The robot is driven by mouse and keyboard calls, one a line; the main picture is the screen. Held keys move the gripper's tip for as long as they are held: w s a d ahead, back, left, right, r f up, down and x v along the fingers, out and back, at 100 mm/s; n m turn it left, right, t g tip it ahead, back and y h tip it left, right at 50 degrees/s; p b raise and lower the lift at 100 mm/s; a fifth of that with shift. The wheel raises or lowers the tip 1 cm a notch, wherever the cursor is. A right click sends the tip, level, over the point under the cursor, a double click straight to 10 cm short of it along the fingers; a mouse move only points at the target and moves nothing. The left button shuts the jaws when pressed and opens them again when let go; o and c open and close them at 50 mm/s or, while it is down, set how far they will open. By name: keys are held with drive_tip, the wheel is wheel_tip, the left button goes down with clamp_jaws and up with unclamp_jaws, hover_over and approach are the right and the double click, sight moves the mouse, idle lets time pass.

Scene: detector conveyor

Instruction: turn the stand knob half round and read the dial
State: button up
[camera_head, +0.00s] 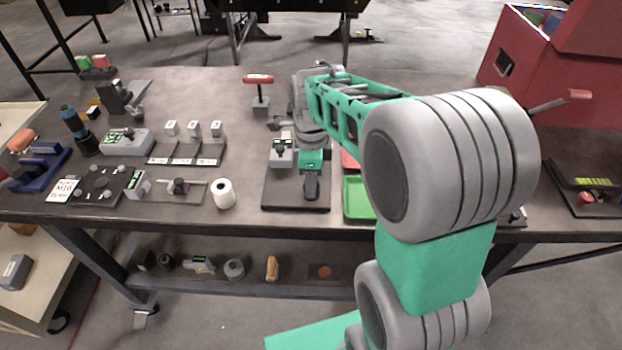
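A dark base plate (275,195) lies near the front edge of the bench, left of a green tray. A small grey stand (281,158) with a dark round knob (280,146) on it stands at the plate's back left. A pale upright piece behind the knob may be the dial; no reading can be made out. My gripper (311,190) points down over the right part of the plate, to the right of the knob and apart from it in the picture. Its fingers are dark and small, and I cannot tell whether they are open or touch anything.
A white roll (223,193) and a row of labelled blocks (195,130) stand to the left. A red-handled tool (258,80) stands behind. The green tray (357,198) is close on the right, partly hidden by my arm. A red box (560,70) is at the back right.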

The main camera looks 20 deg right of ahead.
clamp_jaws()
